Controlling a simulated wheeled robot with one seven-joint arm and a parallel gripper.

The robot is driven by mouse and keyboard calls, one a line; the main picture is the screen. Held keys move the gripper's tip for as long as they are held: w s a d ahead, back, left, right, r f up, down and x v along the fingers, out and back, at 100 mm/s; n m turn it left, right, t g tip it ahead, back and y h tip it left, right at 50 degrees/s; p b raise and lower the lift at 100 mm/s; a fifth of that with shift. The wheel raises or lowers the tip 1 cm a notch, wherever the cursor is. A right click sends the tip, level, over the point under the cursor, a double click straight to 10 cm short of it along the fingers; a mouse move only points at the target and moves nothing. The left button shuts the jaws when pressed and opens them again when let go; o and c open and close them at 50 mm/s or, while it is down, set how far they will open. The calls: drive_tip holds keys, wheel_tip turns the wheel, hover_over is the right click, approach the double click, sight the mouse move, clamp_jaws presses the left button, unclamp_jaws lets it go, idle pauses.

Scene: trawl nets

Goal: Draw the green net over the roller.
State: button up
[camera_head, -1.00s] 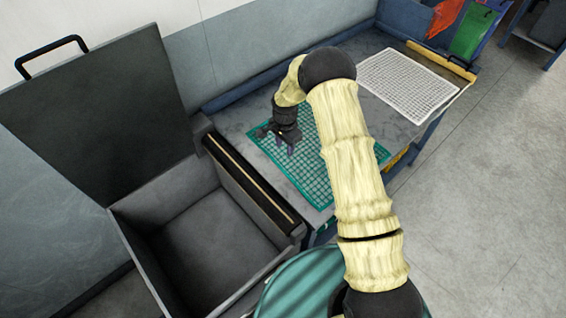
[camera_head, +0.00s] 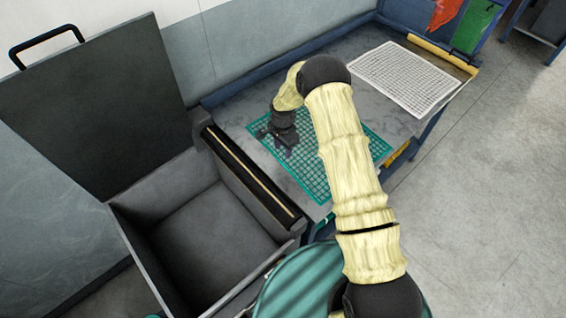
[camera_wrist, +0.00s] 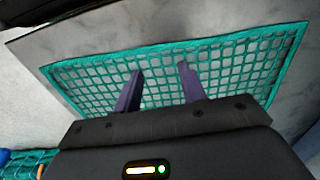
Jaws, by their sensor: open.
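The green net (camera_head: 312,179) lies flat on the grey table, partly hidden behind my arm; it also shows in the wrist view (camera_wrist: 240,58). My gripper (camera_head: 285,148) is over the net's left part, with its fingers (camera_wrist: 160,85) apart and nothing between them. I cannot tell whether the fingertips touch the net. The roller (camera_head: 250,175) is a long dark bar with a pale strip along the table's left end, beside the open bin. The net's near left edge lies a short way from it.
A white net (camera_head: 405,78) lies flat at the table's far right, near a yellow bar (camera_head: 442,58). An open grey bin (camera_head: 215,240) with a raised lid (camera_head: 95,110) stands left of the roller. Orange (camera_head: 445,12) and green (camera_head: 474,28) pieces hang at the back right.

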sight(283, 162)
wheel_tip(283, 162, down, 6)
drive_tip(key=b, duration=0.3)
drive_tip(key=shift+r, duration=0.2)
drive_tip(key=shift+s, duration=0.15)
clamp_jaws()
drive_tip(key=shift+r, duration=0.1)
